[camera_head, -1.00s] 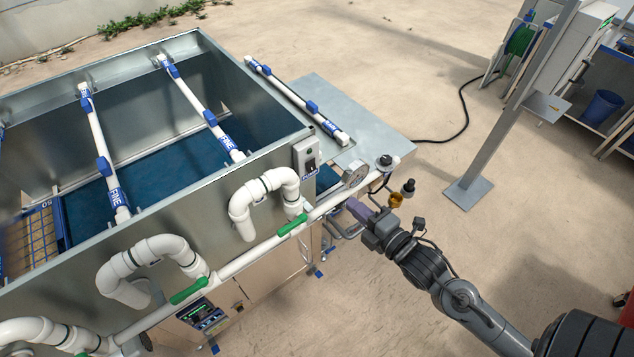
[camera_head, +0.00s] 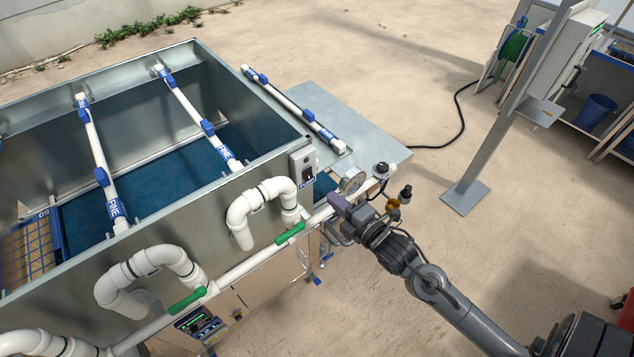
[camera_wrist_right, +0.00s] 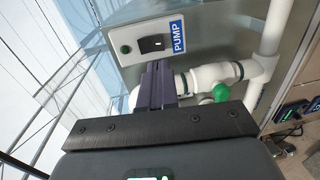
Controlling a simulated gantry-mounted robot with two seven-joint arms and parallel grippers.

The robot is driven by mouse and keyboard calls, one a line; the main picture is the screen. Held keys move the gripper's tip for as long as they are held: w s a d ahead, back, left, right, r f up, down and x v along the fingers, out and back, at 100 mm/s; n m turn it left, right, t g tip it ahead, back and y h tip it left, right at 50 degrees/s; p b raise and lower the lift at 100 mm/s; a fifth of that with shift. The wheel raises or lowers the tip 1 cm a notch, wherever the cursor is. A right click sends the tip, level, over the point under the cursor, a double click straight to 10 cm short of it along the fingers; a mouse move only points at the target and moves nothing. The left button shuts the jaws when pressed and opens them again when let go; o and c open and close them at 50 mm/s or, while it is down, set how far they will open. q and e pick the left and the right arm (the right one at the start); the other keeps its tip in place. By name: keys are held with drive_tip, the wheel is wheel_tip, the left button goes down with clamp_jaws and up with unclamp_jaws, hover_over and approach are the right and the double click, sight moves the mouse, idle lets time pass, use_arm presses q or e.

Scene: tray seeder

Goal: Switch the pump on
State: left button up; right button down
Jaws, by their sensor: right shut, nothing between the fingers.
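The pump switch box (camera_head: 303,166) is a pale box with a dark rocker, fixed on the metal tank's outer wall near its right corner. In the right wrist view the box (camera_wrist_right: 127,38) shows a black rocker switch (camera_wrist_right: 152,44), a round green part and a blue PUMP label (camera_wrist_right: 178,37). My right gripper (camera_head: 337,203) is shut and empty, its purple fingers near the white pipe, below and right of the box. In the wrist view its fingertips (camera_wrist_right: 158,66) point at the box just below the rocker; whether they touch cannot be told. My left gripper is not in view.
White pipes with green valve handles (camera_head: 290,233) run along the tank front. A pressure gauge (camera_head: 352,182) and a black-capped fitting (camera_head: 381,170) stand close to my right gripper. A spray bar (camera_head: 290,106) lies on the side shelf. The floor to the right is mostly clear.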

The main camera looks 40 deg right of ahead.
sight(310, 178)
drive_tip(key=w, duration=0.5)
drive_tip(key=w+f+p, duration=0.1)
drive_tip(key=w, duration=0.1)
drive_tip(key=shift+w+d, duration=0.15)
drive_tip(key=shift+w, duration=0.25)
drive_tip(key=shift+w+f+b, duration=0.2)
drive_tip(key=shift+f+b, duration=0.2)
drive_tip(key=shift+b, duration=0.35)
drive_tip(key=shift+r+p, duration=0.3)
drive_tip(key=shift+s, duration=0.1)
